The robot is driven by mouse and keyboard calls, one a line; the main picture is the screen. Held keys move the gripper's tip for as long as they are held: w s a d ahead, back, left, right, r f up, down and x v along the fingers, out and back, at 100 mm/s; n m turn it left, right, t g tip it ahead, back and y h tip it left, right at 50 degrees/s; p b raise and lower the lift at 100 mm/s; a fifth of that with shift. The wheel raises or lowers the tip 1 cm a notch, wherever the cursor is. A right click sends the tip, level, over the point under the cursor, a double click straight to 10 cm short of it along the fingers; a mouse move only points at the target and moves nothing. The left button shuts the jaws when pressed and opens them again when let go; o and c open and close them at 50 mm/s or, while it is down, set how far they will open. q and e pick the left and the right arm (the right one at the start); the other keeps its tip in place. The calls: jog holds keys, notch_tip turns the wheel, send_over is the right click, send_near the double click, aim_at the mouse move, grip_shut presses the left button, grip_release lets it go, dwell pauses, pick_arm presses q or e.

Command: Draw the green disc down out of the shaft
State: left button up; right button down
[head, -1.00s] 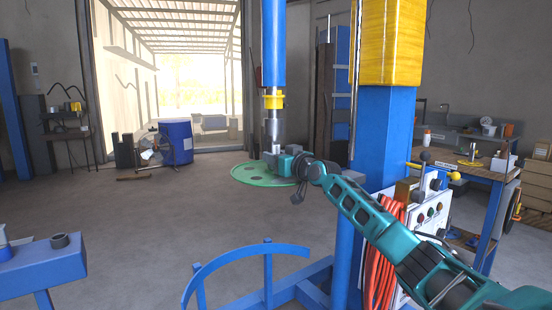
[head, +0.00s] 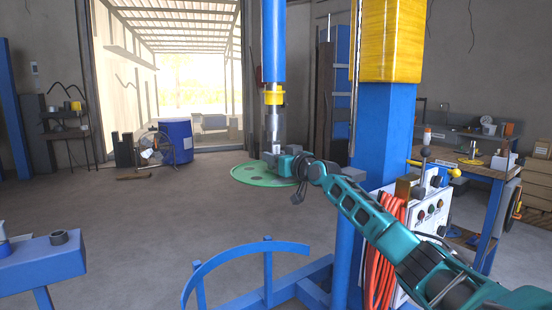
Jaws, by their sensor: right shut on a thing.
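The green disc (head: 250,174) is a flat round plate with several holes, lying level below the grey metal shaft (head: 274,127). The shaft hangs from a blue tube (head: 273,45) with a yellow collar (head: 273,97). My right gripper (head: 270,157) reaches in from the right and is shut on the green disc at its middle, right under the shaft's lower end. The fingers hide the disc's hub, so I cannot tell whether any of it is still inside the shaft. My left gripper is not in view.
A blue column (head: 383,135) with a yellow upper part stands right of the shaft, with a control box (head: 430,215) and red hoses. A curved blue guard (head: 225,255) is low in front. Open floor lies between.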

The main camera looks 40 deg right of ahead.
jog(key=shift+f+b, duration=0.9)
jog(key=shift+b, duration=0.2)
dwell(0.3)
dwell(0.3)
